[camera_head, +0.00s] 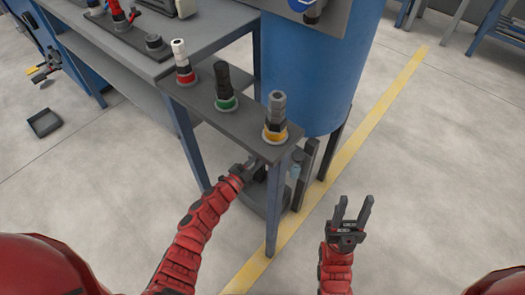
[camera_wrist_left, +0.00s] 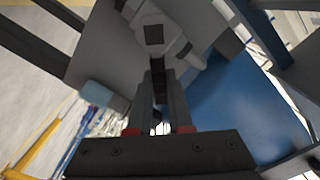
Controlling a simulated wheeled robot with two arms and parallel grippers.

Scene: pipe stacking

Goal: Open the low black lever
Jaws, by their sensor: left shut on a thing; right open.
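My left gripper (camera_head: 252,168) reaches in from the left, low beneath the edge of the grey shelf. In the left wrist view its two fingers (camera_wrist_left: 160,118) are shut on the narrow black lever (camera_wrist_left: 158,74). The lever comes off a pale grey valve-like fitting (camera_wrist_left: 154,14) with a dark square on it. The far end of the lever is partly hidden between the fingers. In the head view the lever is hidden by the gripper and shelf. My right gripper (camera_head: 352,212) is open and empty over the floor, to the right of the shelf.
On the grey shelf (camera_head: 201,108) stand a red-based pipe (camera_head: 181,61), a green-based pipe (camera_head: 223,86) and a yellow-based pipe (camera_head: 275,116). A blue tank (camera_head: 318,70) on dark legs stands behind. A blue table leg (camera_head: 274,210) is close to my left gripper. The floor at right is clear.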

